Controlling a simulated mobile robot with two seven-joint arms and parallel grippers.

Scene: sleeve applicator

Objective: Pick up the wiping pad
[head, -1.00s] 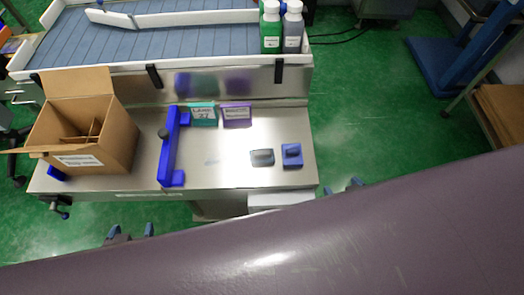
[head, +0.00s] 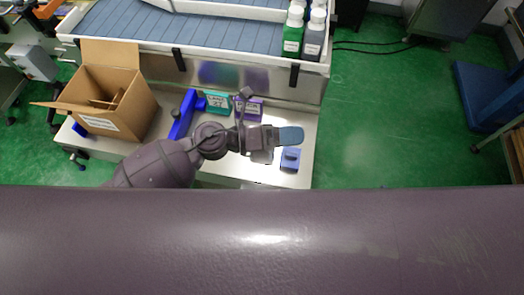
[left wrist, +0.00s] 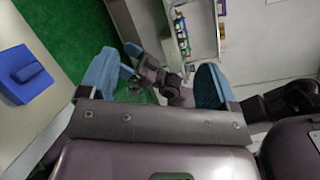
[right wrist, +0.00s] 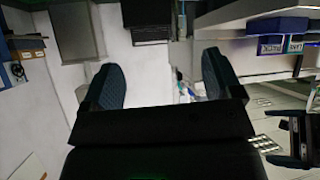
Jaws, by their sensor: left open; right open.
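A small blue block with a raised grip (head: 290,158) lies on the steel table; it looks like the wiping pad. It also shows at the left of the left wrist view (left wrist: 26,76). A grey flat piece (head: 262,157) lies to its left, partly hidden under my left gripper; I cannot tell for sure which one is the pad. My left gripper (head: 290,136) is above the table, just beyond the blue block, open and empty, with its blue fingers apart in the left wrist view (left wrist: 155,80). My right gripper (right wrist: 163,82) is open and empty, and out of the head view.
A cardboard box (head: 118,103) stands open at the table's left. A blue fixture (head: 184,114), a teal box (head: 217,102) and a purple box (head: 252,108) are near the left arm.

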